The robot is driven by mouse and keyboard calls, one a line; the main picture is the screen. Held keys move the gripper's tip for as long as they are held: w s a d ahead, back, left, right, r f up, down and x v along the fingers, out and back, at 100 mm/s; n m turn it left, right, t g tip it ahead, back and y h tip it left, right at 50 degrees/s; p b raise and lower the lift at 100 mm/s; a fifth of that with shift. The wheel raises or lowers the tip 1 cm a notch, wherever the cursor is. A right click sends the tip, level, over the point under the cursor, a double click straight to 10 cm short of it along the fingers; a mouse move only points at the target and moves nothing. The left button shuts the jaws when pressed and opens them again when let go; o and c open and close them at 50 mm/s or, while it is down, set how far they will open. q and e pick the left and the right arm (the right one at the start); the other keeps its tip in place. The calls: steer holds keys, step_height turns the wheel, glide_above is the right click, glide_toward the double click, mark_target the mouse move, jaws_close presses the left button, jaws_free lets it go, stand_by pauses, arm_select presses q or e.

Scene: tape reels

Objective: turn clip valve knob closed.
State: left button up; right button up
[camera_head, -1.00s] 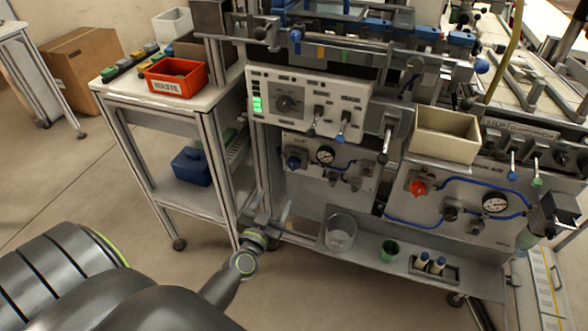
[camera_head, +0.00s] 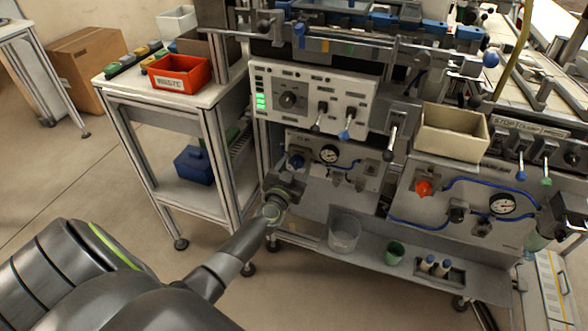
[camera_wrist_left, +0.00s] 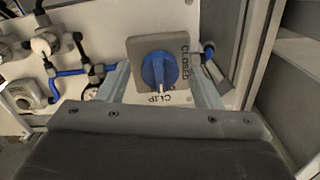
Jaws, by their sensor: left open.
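The clip valve knob (camera_wrist_left: 160,70) is blue and sits on a grey square plate (camera_wrist_left: 137,47) on the light panel. A pale mark on the knob points down in the left wrist view, toward the upside-down CLIP label (camera_wrist_left: 160,98). The word CLOSED runs along the plate's right side. In the head view the knob (camera_head: 296,161) is small and partly hidden. My left gripper (camera_wrist_left: 163,80) is open, its two fingers on either side of the knob. Whether they touch it cannot be told. The left gripper also shows in the head view (camera_head: 291,179), just below the knob. My right gripper is out of view.
A pressure gauge (camera_head: 329,154) and blue tubing are right of the knob. A control box (camera_head: 312,97) with a green light stack is above. A side table (camera_head: 142,92) with a red bin (camera_head: 178,73) stands left. A clear beaker (camera_head: 344,234) is on the lower shelf.

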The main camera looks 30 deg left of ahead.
arm_select(q)
steer(key=c, duration=1)
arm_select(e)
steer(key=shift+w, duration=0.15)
